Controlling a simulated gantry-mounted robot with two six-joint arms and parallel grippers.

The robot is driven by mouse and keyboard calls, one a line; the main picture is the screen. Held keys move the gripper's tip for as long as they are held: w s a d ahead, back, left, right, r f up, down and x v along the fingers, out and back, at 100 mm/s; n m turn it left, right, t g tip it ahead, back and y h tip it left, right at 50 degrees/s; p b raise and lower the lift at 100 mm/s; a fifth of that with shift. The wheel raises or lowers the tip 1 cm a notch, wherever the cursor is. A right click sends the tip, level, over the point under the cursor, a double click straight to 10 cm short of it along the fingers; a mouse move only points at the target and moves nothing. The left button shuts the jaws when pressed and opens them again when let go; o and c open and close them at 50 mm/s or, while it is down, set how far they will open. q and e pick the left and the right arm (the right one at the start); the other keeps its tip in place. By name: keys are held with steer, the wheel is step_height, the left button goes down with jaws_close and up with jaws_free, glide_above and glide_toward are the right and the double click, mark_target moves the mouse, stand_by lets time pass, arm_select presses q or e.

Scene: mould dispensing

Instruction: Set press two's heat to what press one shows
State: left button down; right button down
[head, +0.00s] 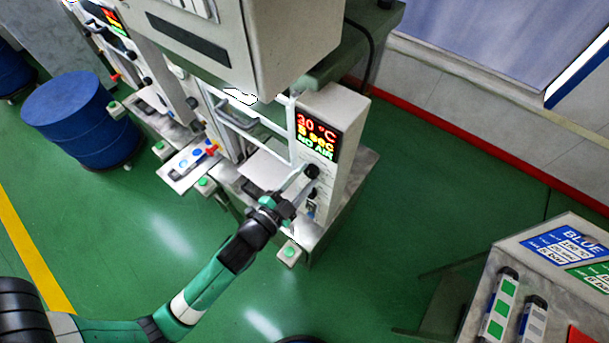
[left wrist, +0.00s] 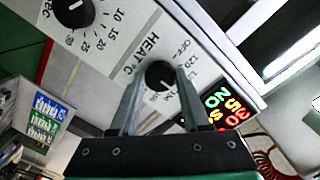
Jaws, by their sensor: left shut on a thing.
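The nearer press (head: 338,112) carries a lit display (head: 317,135) that reads 30 °C in red, about 5 sec in yellow and NO AIR in green. My left gripper (head: 303,181) reaches the front panel below this display. In the left wrist view its fingers stand on either side of the black HEAT knob (left wrist: 160,76) and are shut on it. The knob's white pointer line shows between the fingers; part of its printed scale is hidden. A second press, farther off at upper left, has a lit display (head: 113,19) too small to read. My right gripper is not seen.
A second dial (left wrist: 75,12) with a seconds scale sits beside the HEAT knob. A blue drum (head: 80,115) stands at left. Green floor is open between the press and this table.

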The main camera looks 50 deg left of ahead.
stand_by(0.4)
arm_select(q)
steer(key=shift+c, duration=1.8)
jaws_free()
steer(key=b+v, duration=0.4)
steer(key=v, duration=0.7)
steer(key=shift+s, duration=0.3)
steer(key=shift+d, duration=0.1)
